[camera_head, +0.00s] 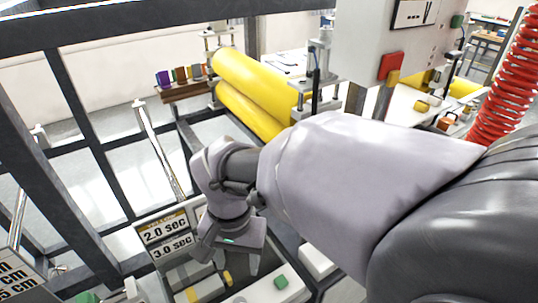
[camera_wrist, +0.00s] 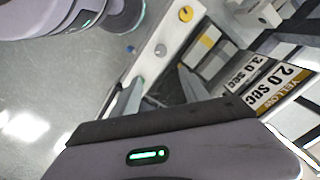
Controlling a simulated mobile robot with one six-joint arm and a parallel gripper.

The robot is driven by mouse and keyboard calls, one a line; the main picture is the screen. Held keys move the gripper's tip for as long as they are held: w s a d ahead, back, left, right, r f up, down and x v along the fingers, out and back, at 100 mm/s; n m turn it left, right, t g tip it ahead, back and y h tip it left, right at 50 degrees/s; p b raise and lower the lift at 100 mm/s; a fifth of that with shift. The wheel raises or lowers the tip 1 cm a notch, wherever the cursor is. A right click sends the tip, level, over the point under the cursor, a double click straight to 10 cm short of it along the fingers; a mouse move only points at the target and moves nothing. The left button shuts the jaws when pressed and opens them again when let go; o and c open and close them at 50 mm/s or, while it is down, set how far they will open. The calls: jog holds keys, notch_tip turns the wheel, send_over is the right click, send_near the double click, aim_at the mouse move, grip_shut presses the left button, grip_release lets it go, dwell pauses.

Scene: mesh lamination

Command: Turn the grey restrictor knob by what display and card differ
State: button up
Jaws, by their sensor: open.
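A round grey knob (camera_wrist: 161,49) sits on a pale panel strip in the wrist view, just beyond my fingertips and apart from them. My gripper (camera_wrist: 160,84) is open and empty, its fingers spread either side of the line to the knob. In the head view my gripper (camera_head: 228,262) hangs low over the panel, and the knob cannot be made out there. A two-row sign reading 2.0 sec and 3.0 sec (camera_head: 167,235) stands left of it. The sign shows at the right of the wrist view (camera_wrist: 262,80). Which reading is display or card, I cannot tell.
A yellow knob (camera_wrist: 186,13) is on the same strip, beyond the grey one. A green button (camera_head: 281,282) lies right of my gripper. Yellow rollers (camera_head: 250,85) are behind. Another sign with cm readings (camera_head: 18,278) is at lower left. A white cabinet has a red button (camera_head: 391,66).

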jog(key=b, duration=0.2)
send_over(240, 302)
notch_tip(240, 302, down, 5)
notch_tip(240, 302, down, 13)
jog(key=b, duration=0.5)
jog(key=shift+s+r, duration=0.1)
grip_shut()
